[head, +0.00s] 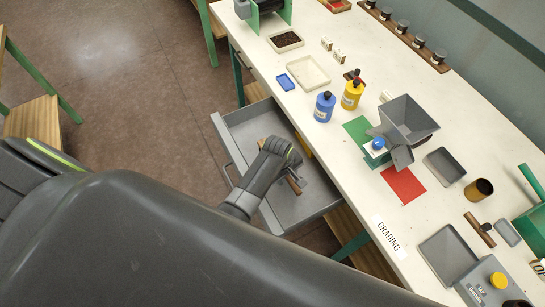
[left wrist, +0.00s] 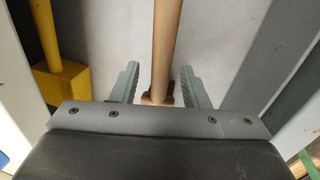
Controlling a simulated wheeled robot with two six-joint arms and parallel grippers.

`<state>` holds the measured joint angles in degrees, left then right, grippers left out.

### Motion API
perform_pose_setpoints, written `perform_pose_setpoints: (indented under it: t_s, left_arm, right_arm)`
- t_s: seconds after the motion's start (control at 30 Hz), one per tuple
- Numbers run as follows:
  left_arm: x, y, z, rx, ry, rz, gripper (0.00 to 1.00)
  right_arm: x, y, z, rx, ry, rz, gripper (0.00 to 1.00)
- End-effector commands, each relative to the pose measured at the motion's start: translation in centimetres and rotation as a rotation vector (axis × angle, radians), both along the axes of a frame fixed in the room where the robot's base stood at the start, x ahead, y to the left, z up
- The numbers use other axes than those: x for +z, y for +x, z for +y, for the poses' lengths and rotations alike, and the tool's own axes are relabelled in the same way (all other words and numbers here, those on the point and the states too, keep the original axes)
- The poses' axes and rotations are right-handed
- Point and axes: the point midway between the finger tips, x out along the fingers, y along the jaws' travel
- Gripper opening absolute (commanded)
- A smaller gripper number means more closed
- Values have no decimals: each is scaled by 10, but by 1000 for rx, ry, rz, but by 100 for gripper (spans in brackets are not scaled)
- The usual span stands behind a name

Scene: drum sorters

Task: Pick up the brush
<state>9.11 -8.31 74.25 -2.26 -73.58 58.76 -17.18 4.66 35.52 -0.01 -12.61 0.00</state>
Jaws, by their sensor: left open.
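A tool with a long round wooden handle (left wrist: 167,40) lies in the open grey drawer (head: 234,117); it may be the brush, but no bristles show. My left gripper (head: 290,160) is down in the drawer over this tool and hides most of it in the head view. In the left wrist view the left gripper (left wrist: 160,86) is open. Its fingers stand on either side of the tool's near end, where a darker brown piece shows. I cannot tell whether they touch it. My right gripper is not in view.
A yellow block with a handle (left wrist: 63,82) lies in the drawer left of the fingers in the wrist view. Drawer walls stand close around. The white table (head: 345,160) beside the drawer bears a blue bottle (head: 324,107), a yellow bottle (head: 351,95) and a grey hopper (head: 408,118).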

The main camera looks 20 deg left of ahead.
Motion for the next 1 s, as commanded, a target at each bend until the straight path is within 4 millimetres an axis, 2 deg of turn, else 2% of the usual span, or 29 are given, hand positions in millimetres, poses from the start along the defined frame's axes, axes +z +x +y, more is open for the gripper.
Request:
perform_pose_setpoints:
  t_s: [0.13,0.43,0.73,1.0]
  left_arm:
    - [-10,2,-1,0,0,0,41]
    - [-12,2,-1,1,0,-1,40]
    - [-12,2,-1,1,1,0,1]
    - [-11,2,-1,1,0,-1,0]
  right_arm:
    - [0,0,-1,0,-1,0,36]
    - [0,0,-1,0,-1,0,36]
    - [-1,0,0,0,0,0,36]
    - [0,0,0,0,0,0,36]
